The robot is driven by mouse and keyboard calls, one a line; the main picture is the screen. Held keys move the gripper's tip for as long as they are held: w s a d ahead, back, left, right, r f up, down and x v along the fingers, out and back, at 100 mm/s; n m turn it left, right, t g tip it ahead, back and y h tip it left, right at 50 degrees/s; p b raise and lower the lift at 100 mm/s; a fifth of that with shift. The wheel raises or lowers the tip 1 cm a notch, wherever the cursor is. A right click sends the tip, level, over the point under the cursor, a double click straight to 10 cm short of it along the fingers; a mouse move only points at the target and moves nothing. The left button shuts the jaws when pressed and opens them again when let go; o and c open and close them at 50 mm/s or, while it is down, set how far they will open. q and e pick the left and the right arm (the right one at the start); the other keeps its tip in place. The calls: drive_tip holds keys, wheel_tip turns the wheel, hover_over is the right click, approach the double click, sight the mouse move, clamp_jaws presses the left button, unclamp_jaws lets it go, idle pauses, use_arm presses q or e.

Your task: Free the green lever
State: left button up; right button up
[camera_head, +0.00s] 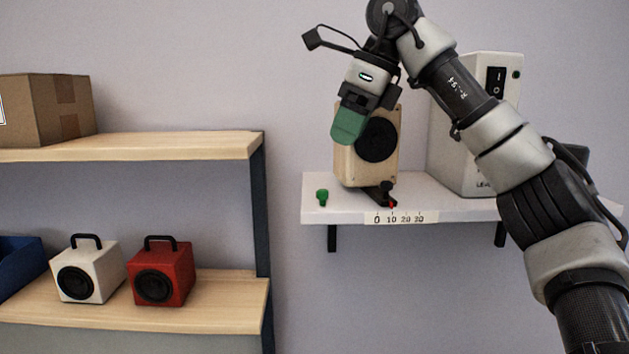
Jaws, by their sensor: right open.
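The green lever (322,197) is a small green knob standing on the left end of the white wall shelf (350,206). A beige speaker (392,168) with a black round cone is just to its right, with a narrow gap between them in this view. A black piece with a red tip (385,195) sits at the speaker's lower right. My right gripper (349,126) is open, its green fingertip overlapping the speaker's upper left, above the lever. I cannot tell whether it touches the speaker; the speaker's top is partly hidden. My left gripper is not in view.
A scale label (400,218) is on the shelf's front edge. A white box with a switch (455,150) stands right, partly behind my right arm. At left, a wooden rack (215,147) holds a cardboard box (48,108), a white speaker (86,272), a red speaker (163,272) and a blue bin (18,262).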

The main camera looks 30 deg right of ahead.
hover_over(323, 190)
drive_tip(key=s+d, duration=0.2)
wheel_tip(323, 190, down, 4)
drive_tip(key=shift+a+f+b, duration=0.1)
drive_tip(key=shift+f+b, duration=0.15)
drive_tip(key=shift+b, duration=0.05)
drive_tip(key=x, duration=0.2)
drive_tip(key=w+p+x, duration=0.1)
drive_tip(key=x, duration=0.2)
drive_tip(key=shift+r, duration=0.15)
drive_tip(key=shift+s+f, duration=0.15)
drive_tip(key=shift+f, duration=0.15)
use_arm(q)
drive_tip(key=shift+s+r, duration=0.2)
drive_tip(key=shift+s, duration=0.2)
use_arm(e)
drive_tip(key=shift+s, duration=0.1)
drive_tip(key=shift+c, duration=0.3)
drive_tip(key=c, duration=0.5)
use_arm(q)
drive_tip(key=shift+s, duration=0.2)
use_arm(e)
clamp_jaws()
